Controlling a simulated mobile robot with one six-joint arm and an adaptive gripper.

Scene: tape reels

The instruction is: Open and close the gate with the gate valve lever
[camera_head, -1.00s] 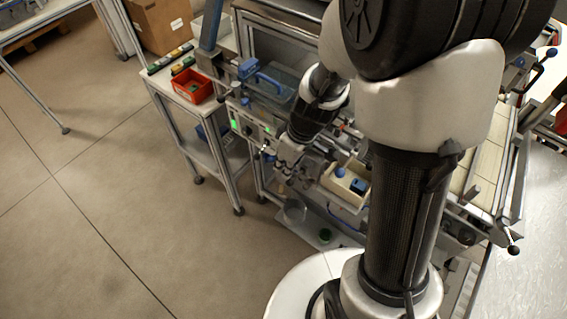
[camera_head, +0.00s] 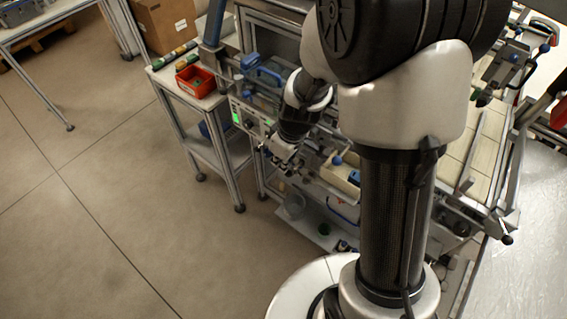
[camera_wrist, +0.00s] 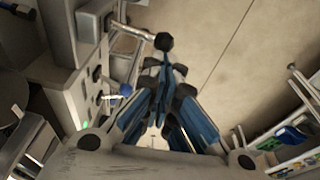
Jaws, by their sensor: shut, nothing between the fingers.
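My gripper (camera_head: 276,160) is at the front of the machine, beside its panel with the green light. In the wrist view its blue-lined fingers (camera_wrist: 164,68) are drawn together and hold nothing. A metal lever with a black knob (camera_wrist: 163,41) sticks out from the machine there, its knob just beyond the fingertips. I cannot tell whether the fingertips touch it. A shorter lever with a blue knob (camera_wrist: 125,90) is left of the fingers. Which of these is the gate valve lever is not clear. The gate itself cannot be made out.
A side table with a red bin (camera_head: 195,81) stands left of the machine. A cream tray (camera_head: 341,172) is right of my gripper, and a clear container (camera_head: 293,207) sits on the shelf below. Open floor (camera_head: 130,220) lies to the left.

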